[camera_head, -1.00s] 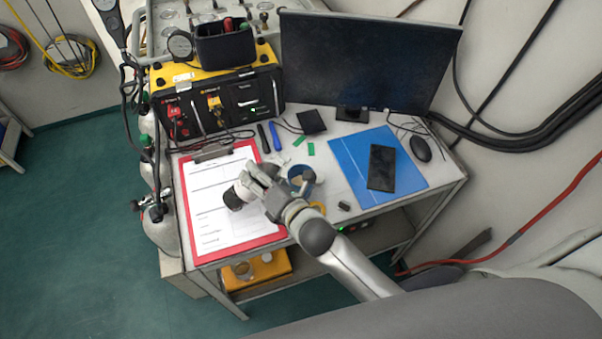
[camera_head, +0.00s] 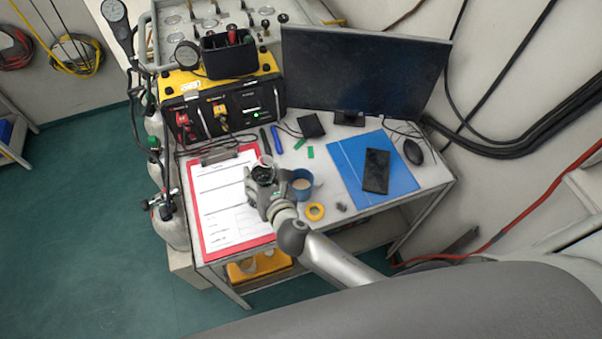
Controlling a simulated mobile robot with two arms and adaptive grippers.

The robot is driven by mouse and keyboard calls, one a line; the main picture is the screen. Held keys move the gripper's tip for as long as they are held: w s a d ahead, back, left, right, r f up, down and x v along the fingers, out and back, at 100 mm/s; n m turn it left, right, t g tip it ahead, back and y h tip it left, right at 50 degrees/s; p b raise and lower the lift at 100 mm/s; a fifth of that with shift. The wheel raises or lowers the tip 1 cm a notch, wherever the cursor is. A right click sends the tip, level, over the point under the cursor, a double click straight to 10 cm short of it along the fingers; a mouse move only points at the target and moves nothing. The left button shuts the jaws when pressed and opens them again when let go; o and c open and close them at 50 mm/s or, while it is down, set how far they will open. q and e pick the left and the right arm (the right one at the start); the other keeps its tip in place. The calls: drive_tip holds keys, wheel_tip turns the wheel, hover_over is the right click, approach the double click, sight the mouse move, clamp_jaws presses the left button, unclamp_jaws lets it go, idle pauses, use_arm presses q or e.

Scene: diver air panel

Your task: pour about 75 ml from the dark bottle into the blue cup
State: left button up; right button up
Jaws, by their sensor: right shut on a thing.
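The dark bottle (camera_head: 262,174) is in my right gripper (camera_head: 263,184), which is shut on it. I see the bottle mostly from above, over the right part of the clipboard. My fingers hide much of its side. The blue cup (camera_head: 308,192) stands upright on the table, just right of the bottle and gripper. Its inside looks pale, and I cannot tell how much liquid it holds. No stream between bottle and cup can be seen. My left gripper is not in view.
A red clipboard with paper (camera_head: 196,212) lies left of the cup. A yellow tape roll (camera_head: 314,212) lies in front of the cup. A blue folder (camera_head: 349,162) bears a dark tablet (camera_head: 376,170). A monitor (camera_head: 360,75) and the air panel box (camera_head: 215,105) stand behind.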

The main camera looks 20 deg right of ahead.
drive_tip(key=shift+a+f+n+h, duration=0.1)
drive_tip(key=shift+f+n+h, duration=0.15)
drive_tip(key=shift+n+h, duration=0.55)
drive_tip(key=shift+w, duration=0.1)
